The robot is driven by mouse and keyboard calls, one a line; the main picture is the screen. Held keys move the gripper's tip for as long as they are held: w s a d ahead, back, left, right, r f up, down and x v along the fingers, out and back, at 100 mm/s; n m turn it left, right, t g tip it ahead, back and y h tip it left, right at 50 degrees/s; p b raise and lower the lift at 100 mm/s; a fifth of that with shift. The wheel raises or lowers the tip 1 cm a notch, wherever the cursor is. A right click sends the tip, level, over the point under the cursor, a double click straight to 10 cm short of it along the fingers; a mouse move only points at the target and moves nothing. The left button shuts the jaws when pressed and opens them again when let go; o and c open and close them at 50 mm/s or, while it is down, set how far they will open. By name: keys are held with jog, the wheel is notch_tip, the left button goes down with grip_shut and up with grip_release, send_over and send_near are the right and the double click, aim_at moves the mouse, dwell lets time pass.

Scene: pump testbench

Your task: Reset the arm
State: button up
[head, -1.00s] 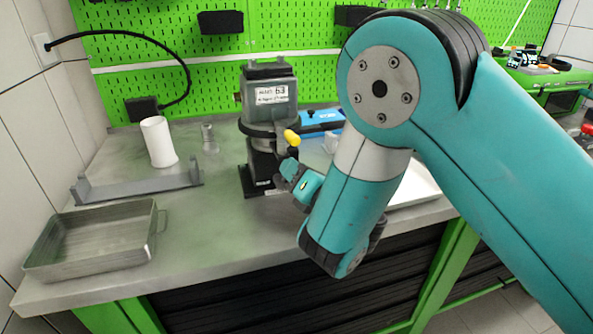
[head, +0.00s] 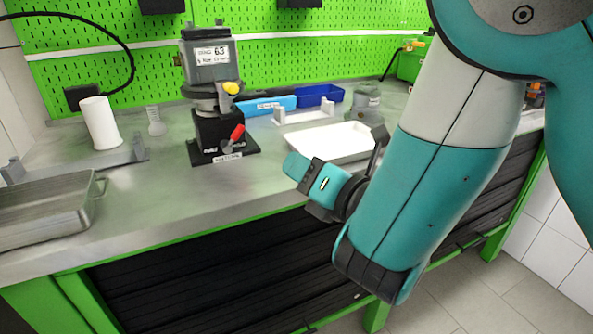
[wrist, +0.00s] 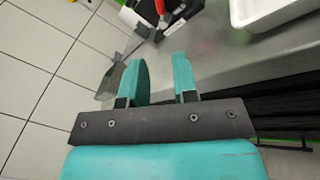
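My arm stands on the right of the head view, with its teal forearm hanging down in front of the bench. My gripper (wrist: 158,82) shows in the wrist view with two teal fingers apart and nothing between them. In the head view the gripper end (head: 297,168) points left, in front of the bench's front edge and apart from everything on it. The pump (head: 212,95), grey and black with a "63" label, a yellow knob and a red handle, stands upright on the bench.
A metal tray (head: 98,190) sits at the left front of the bench (head: 190,205). A white tray (head: 315,147) lies behind my gripper. A white cylinder (head: 100,124), a blue bin (head: 318,96) and a green pegboard (head: 270,45) are further back. Floor at lower right is clear.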

jog(key=shift+d, duration=0.1)
jog(key=w+d+m+t+h, duration=0.35)
jog(key=d+m+h, duration=0.35)
jog(key=d+m, duration=0.3)
jog(key=s+d+f+m+g+h, duration=0.3)
jog(key=d+m+g+h, duration=0.25)
jog(key=m, duration=0.85)
jog(key=s+a+r+m+g+y, duration=0.1)
jog(key=s+m+g+y, duration=0.3)
jog(key=s, duration=0.6)
jog(key=s+a+r+m+g, duration=0.1)
jog(key=s+a+m+g, duration=0.1)
jog(key=s+g, duration=0.6)
jog(key=s+r+p, duration=0.3)
jog(key=r+p, duration=1.1)
jog(key=r, duration=0.1)
jog(key=shift+d, duration=0.15)
